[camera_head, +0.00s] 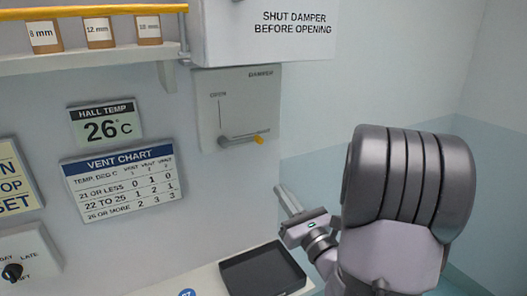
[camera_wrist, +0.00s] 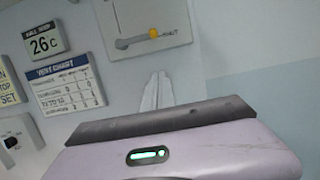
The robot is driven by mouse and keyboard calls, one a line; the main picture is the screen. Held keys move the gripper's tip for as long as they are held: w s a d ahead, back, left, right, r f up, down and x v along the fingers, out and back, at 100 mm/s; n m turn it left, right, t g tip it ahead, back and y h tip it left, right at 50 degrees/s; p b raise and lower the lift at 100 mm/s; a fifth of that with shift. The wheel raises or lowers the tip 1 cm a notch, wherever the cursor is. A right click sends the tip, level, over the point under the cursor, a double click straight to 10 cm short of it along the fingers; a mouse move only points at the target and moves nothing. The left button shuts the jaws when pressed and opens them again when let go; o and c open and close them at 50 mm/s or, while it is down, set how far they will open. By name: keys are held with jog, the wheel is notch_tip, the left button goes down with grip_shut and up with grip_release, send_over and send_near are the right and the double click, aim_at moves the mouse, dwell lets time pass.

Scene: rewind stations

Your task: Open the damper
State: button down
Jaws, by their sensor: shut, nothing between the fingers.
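The damper panel (camera_head: 238,88) is a pale plate on the wall, marked DAMPER, with OPEN at its upper left. Its grey lever (camera_head: 240,139) points right, nearly level, from a pivot at lower left to a yellow tip (camera_head: 259,139). In the wrist view the lever (camera_wrist: 134,40) and its yellow tip (camera_wrist: 154,33) lie beside the word SHUT. My gripper (camera_head: 283,190) is shut and empty, below and right of the panel, apart from the lever. In the wrist view my gripper's fingers (camera_wrist: 157,90) point up, below the yellow tip.
A white box (camera_head: 265,35) above the panel reads SHUT DAMPER BEFORE OPENING. A shelf with brown labelled containers (camera_head: 98,32) is at upper left. A vent chart (camera_head: 125,178) and a 26 °C display (camera_head: 105,122) hang left. A black tray (camera_head: 262,272) lies below.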

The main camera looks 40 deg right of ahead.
aim_at(243, 143)
jog(key=w+d+r+p, duration=0.2)
jog(key=w+r, duration=0.4)
jog(key=w, duration=0.3)
jog(key=shift+w+d+r, duration=0.2)
jog(key=shift+w, duration=0.2)
jog(key=shift+d, duration=0.1)
